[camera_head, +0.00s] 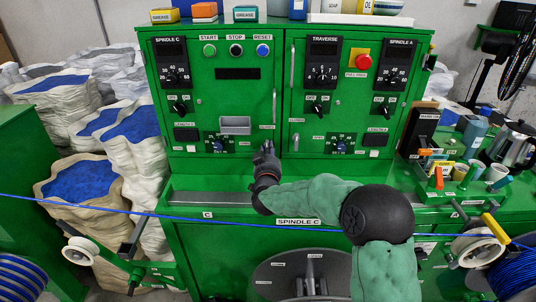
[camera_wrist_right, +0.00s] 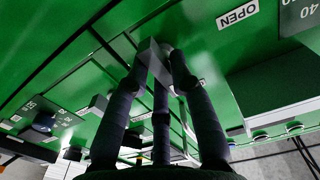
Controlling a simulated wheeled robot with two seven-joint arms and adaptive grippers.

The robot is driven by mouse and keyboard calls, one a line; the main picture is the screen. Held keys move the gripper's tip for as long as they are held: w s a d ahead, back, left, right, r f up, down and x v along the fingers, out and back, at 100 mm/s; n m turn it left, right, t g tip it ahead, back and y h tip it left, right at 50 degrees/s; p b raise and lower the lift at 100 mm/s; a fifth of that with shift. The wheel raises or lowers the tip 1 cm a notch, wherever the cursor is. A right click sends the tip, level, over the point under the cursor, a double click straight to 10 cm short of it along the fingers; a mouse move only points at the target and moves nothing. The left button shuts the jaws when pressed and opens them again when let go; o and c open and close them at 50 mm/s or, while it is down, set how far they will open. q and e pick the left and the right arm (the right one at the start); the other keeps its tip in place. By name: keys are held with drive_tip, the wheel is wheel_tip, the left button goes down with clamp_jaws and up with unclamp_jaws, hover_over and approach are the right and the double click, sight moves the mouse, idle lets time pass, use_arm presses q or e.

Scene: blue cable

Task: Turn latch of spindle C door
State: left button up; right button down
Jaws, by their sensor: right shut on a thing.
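The green cabinet has a left door marked SPINDLE C (camera_head: 170,40), with a vertical grey handle (camera_head: 274,105) at its right edge. My right gripper (camera_head: 267,150) reaches up to the lower right corner of this door, just below a CLOSED label. In the right wrist view its dark fingers (camera_wrist_right: 162,75) are shut on a small grey latch (camera_wrist_right: 155,62). An OPEN label (camera_wrist_right: 237,15) is beside it. In the head view the gripper hides the latch, so I cannot tell its angle there. My left gripper is not in view.
The right door carries a red stop button (camera_head: 362,62) and its own latch (camera_head: 295,142). A blue cable (camera_head: 130,211) crosses in front of the cabinet. A grey ledge (camera_head: 210,198) lies below the doors. Sacks (camera_head: 80,185) stand left; mugs and a kettle (camera_head: 515,143) stand right.

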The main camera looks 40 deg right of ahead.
drive_tip(key=shift+f, duration=0.1)
idle(0.5)
drive_tip(key=c, duration=1.1)
unclamp_jaws()
drive_tip(key=v, duration=1.2)
